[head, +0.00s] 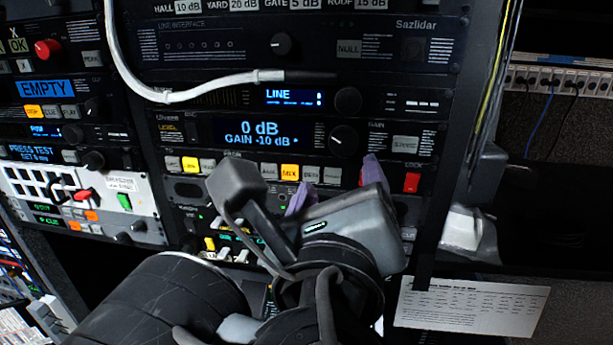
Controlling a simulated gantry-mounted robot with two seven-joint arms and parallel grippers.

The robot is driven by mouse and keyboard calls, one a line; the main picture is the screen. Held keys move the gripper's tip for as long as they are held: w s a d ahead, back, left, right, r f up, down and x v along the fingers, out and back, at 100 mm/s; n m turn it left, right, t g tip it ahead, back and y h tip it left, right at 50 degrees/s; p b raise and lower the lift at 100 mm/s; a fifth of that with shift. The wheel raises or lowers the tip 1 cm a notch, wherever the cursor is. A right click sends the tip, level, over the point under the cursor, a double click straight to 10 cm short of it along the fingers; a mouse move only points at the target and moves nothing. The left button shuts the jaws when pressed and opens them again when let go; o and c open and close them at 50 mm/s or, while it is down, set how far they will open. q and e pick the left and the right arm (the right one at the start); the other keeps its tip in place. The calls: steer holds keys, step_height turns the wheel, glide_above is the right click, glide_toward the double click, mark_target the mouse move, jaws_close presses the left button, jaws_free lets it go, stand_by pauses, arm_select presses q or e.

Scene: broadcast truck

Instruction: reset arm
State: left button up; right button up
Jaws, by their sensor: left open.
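My left gripper (338,184) reaches up from the bottom of the head view toward the rack front. Its two purple fingertips are apart and nothing shows between them. Whether the fingertips touch the panel cannot be told. The gripper body and wrist hide part of the lower units. My right gripper is not in view.
A white cable (180,97) hangs across the upper rack to a dark plug. Knobs (343,139) and a red button (412,182) stick out near the gripper. A patch strip (560,80) with cables is at the right, above a printed sheet (470,307).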

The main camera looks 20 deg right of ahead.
arm_select(q)
steer(key=w+a+f+n+g+y+p, duration=0.1)
steer(key=w+a+f+n+g, duration=0.1)
steer(key=a+f+n, duration=0.6)
steer(key=w+a+f+n+g+y, duration=0.2)
steer(key=f+n, duration=0.1)
steer(key=f, duration=0.9)
steer(key=w+a+f+n+g+y+p, duration=0.1)
steer(key=a+f+n+g, duration=0.1)
steer(key=a+f+n, duration=0.6)
steer(key=s+a+f+n+g+y, duration=0.1)
steer(key=s+a+f+n+g, duration=0.25)
steer(key=f, duration=0.55)
steer(key=s+a+f+n+y, duration=0.1)
steer(key=s+a+f+n, duration=0.25)
steer(key=s+f, duration=0.4)
steer(key=s+a+f+n+g+y+p, duration=0.1)
steer(key=s+a+f+n+g, duration=0.2)
steer(key=s, duration=0.9)
steer(key=a+f+n, duration=0.3)
steer(key=a+f, duration=0.2)
steer(key=f, duration=0.1)
steer(key=shift+a+f+n, duration=0.15)
steer(key=shift+a+n, duration=0.2)
steer(key=shift+n, duration=0.05)
